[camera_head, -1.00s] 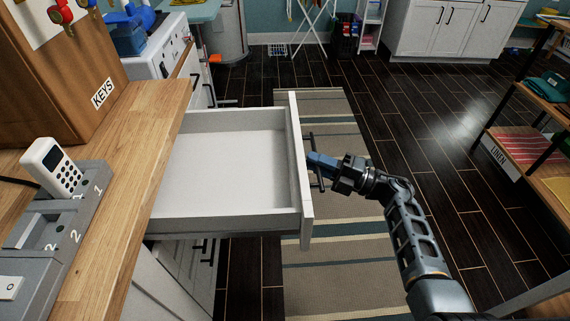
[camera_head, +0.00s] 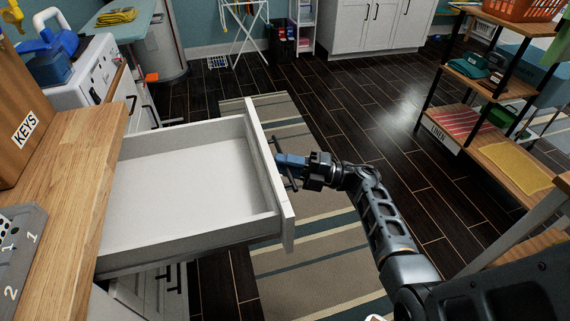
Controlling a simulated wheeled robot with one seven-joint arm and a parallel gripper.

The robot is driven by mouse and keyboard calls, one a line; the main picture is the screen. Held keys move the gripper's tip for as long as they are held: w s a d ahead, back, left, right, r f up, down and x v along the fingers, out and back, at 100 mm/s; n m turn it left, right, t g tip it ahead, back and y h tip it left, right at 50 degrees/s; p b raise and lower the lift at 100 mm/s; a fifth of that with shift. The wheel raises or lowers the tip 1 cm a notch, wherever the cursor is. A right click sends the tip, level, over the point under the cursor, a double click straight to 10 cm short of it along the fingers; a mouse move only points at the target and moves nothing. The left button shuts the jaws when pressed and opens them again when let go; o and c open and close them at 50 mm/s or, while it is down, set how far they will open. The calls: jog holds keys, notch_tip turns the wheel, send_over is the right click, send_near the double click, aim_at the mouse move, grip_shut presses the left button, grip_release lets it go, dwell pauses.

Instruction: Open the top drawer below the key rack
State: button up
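The white top drawer (camera_head: 185,195) is pulled far out from under the wooden counter (camera_head: 85,150), and its inside looks empty. Its front panel (camera_head: 268,180) carries a dark bar handle (camera_head: 285,158). My gripper (camera_head: 284,161) is at the handle, on the outer side of the front panel. Its blue fingers seem to be closed around the bar, though the fingertips are small and partly hidden. The wooden key rack (camera_head: 15,125), labelled KEYS, stands on the counter at the left, cut by the picture edge.
A striped rug (camera_head: 310,225) lies on the dark floor below the drawer. A wooden shelf unit (camera_head: 505,160) with folded cloths stands at the right. A white washer (camera_head: 85,75) is beyond the counter. The floor in the middle is clear.

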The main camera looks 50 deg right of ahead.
jog(key=shift+s, duration=0.1)
jog(key=b+v, duration=0.1)
jog(key=v, duration=0.6)
jog(key=shift+s+d+b, duration=0.2)
jog(key=shift+s+b, duration=0.05)
jog(key=shift+b, duration=0.05)
jog(key=shift+s+f, duration=0.1)
